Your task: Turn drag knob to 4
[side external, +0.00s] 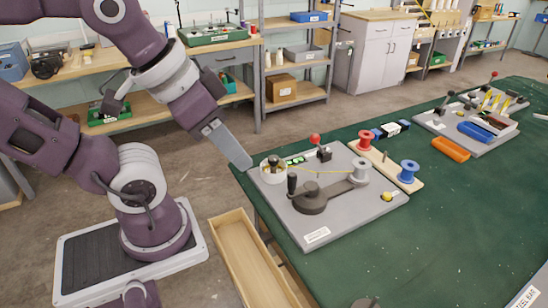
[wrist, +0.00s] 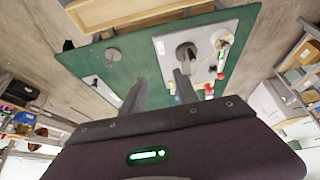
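The board also carries a dark crank (side external: 311,200), a grey spool (side external: 360,170), a red-topped lever (side external: 315,142) and a yellow thread. Red and blue spools (side external: 408,171) stand on a wooden strip. An open wooden drawer (side external: 253,262) lies below.

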